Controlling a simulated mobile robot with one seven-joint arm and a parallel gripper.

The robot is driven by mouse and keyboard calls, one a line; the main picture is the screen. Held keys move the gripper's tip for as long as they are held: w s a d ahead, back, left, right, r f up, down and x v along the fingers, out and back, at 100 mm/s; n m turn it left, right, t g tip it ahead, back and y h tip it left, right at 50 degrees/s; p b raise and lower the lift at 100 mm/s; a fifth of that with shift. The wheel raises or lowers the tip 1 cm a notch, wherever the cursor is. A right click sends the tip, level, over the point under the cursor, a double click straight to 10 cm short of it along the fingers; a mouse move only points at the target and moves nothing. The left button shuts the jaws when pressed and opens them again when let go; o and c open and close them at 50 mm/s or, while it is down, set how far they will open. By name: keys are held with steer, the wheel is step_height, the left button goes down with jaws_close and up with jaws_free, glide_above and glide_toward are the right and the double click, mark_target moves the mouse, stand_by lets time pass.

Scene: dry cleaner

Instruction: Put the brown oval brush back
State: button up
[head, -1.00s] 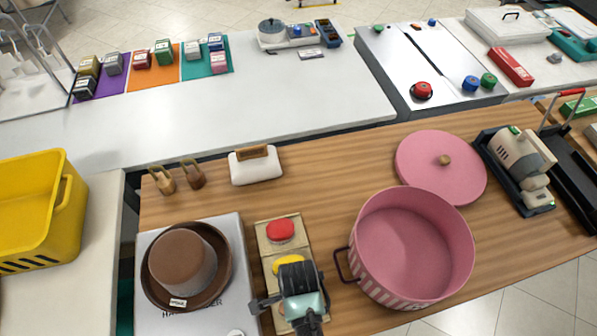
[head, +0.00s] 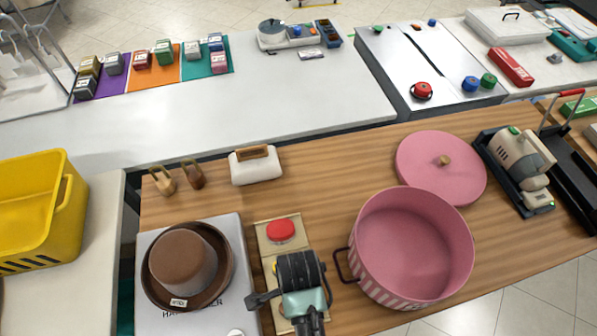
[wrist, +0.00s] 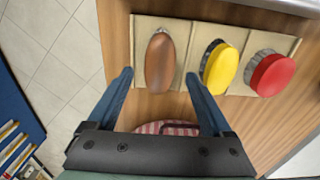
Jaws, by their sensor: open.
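The brown oval brush (wrist: 160,62) sits in the end section of a beige holder (wrist: 143,24), beside a yellow round-topped piece (wrist: 220,68) and a red one (wrist: 271,75). My gripper (wrist: 158,76) is open and empty. In the wrist view its two fingers appear on either side of the brush's lower end, apart from it. In the head view my gripper (head: 302,290) is above the near part of the holder (head: 264,235). It hides the brown brush and most of the yellow piece there; the red piece (head: 281,230) shows.
A pink striped pot (head: 410,250) stands close right of my gripper, its handle toward the holder. A brown hat (head: 185,260) on a silver plate is at left. A white block with a brown top (head: 256,170) and a pink lid (head: 440,165) lie behind. Bare wood lies between them.

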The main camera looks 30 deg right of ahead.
steer(key=w+a+r+n+t+h, duration=0.1)
steer(key=w+r+n+t, duration=0.35)
steer(key=w+r, duration=0.6)
steer(key=w+r+n+t, duration=0.3)
steer(key=w+r+t, duration=0.2)
steer(key=r, duration=1.1)
steer(key=w+a+r+n+t+h, duration=0.1)
steer(key=w+r+n+t, duration=0.5)
steer(key=r, duration=0.7)
steer(key=a+r+n+t, duration=0.2)
steer(key=a+r+t, duration=0.15)
steer(key=r, duration=1.25)
steer(key=s+a+r+n+t+y, duration=0.1)
steer(key=s+r+t, duration=0.3)
steer(key=r, duration=0.5)
steer(key=s+a+r+n+t+y, duration=0.1)
steer(key=s+a+r+n+t, duration=0.2)
steer(key=s+r, duration=0.3)
step_height(320, 180, up, 4)
steer(key=shift+s+f+n+t, duration=0.2)
steer(key=shift+s+n+t, duration=0.15)
steer(key=shift+n+t, duration=0.45)
